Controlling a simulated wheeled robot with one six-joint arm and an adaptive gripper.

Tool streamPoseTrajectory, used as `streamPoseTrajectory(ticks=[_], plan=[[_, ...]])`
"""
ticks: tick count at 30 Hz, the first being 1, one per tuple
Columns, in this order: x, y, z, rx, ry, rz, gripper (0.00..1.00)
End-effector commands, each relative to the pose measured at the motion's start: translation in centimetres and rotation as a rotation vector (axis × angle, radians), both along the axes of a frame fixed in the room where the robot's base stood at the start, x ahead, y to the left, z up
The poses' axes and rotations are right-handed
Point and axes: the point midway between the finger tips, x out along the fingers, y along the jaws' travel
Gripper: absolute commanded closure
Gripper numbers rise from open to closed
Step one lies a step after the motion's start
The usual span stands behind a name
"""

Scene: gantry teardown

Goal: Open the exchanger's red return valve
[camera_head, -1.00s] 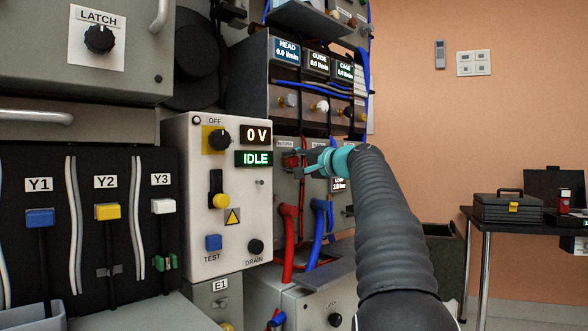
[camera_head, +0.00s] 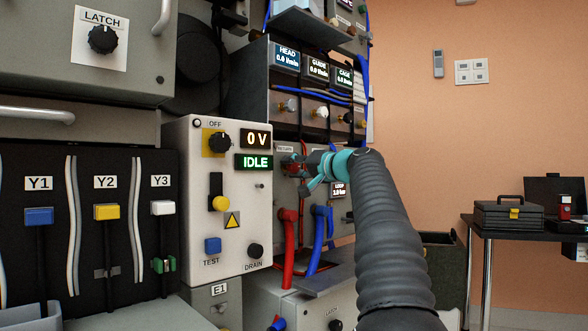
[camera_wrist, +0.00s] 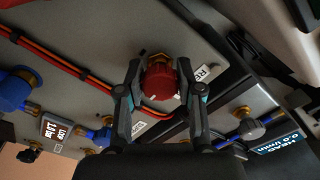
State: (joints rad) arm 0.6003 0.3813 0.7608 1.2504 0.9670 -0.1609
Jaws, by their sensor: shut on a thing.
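The red return valve is a ribbed red knob (camera_wrist: 160,80) on a brass stem, mounted on the exchanger's grey panel. In the wrist view my gripper (camera_wrist: 160,84) is shut on the knob, one finger on each side. A white mark shows on the knob's edge. In the head view the red knob (camera_head: 290,162) is partly hidden behind my gripper (camera_head: 305,166), under the RETURN label. The gripper is rolled in the wrist view's frame against the panel, and a small part of a label shows beside the knob.
A loop display (camera_wrist: 57,130) and blue valves (camera_wrist: 15,90) lie left of the knob in the wrist view. Red hose (camera_head: 288,240) and blue hose (camera_head: 319,235) hang below in the head view. The white control box (camera_head: 185,255) stands close at left.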

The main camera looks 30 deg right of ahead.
Motion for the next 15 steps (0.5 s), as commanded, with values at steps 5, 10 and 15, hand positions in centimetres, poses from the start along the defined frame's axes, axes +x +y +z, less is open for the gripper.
streamPoseTrajectory(ticks=[5,10,15], plan=[[0.02,-0.04,-0.09,0.000,0.001,0.000,0.99],[0.02,-0.04,-0.07,0.000,0.001,0.000,0.39],[0.02,-0.02,-0.04,0.001,0.001,-0.001,0.39]])
